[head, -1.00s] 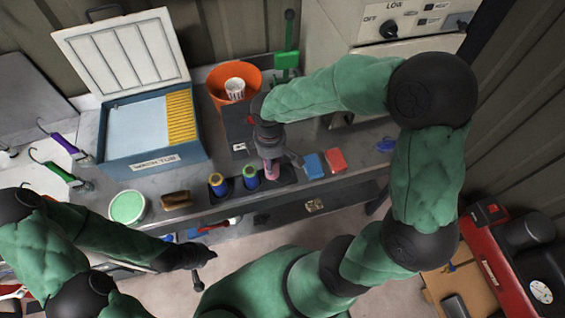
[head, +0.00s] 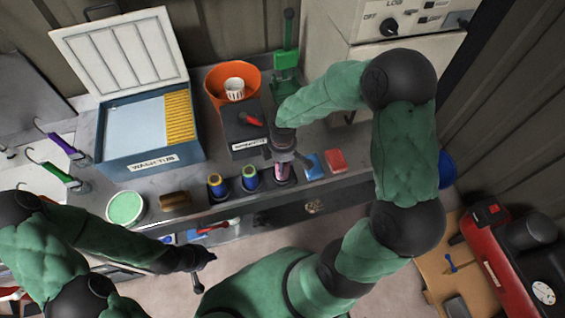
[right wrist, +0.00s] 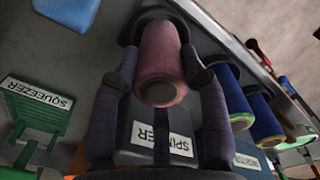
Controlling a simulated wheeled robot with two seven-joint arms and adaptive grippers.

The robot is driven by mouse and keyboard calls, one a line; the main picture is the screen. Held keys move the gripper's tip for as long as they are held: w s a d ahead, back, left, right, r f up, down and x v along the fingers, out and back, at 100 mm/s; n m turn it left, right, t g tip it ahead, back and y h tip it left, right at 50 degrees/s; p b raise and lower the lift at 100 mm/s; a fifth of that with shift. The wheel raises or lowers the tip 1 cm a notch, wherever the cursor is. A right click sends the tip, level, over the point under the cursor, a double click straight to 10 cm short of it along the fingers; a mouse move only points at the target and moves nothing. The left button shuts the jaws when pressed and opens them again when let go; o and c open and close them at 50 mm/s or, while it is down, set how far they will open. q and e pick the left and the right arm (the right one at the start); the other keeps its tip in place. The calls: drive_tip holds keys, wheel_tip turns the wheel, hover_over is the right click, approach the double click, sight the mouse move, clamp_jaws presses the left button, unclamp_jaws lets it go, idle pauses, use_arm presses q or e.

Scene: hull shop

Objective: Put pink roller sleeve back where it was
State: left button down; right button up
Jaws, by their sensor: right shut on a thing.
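The pink roller sleeve (head: 282,173) is upright between the fingers of my right gripper (head: 283,158), at the right end of the dark sleeve holder (head: 236,193). The right wrist view shows the pink sleeve (right wrist: 162,72) with a finger on each side, shut on it. Its far end is close to the dark holder; I cannot tell whether it touches. Two blue sleeves stand left of it: one with a yellow-orange top (head: 217,186), one with a green top (head: 250,178). My left gripper (head: 204,258) is low in front of the bench, apart from the sleeves; its jaws are unclear.
A blue sponge (head: 314,166) and a red block (head: 335,160) lie just right of the holder. Behind stand the dark spinner box (head: 243,135), an orange bucket (head: 222,76) and the green squeezer (head: 286,70). A blue open-lidded tub (head: 155,158) stands left.

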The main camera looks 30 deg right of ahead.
drive_tip(key=o, duration=1.2)
drive_tip(key=shift+f, duration=0.15)
drive_tip(key=shift+r, duration=0.25)
wheel_tip(320, 180, up, 12)
drive_tip(key=p, duration=0.1)
drive_tip(key=shift+p, duration=0.35)
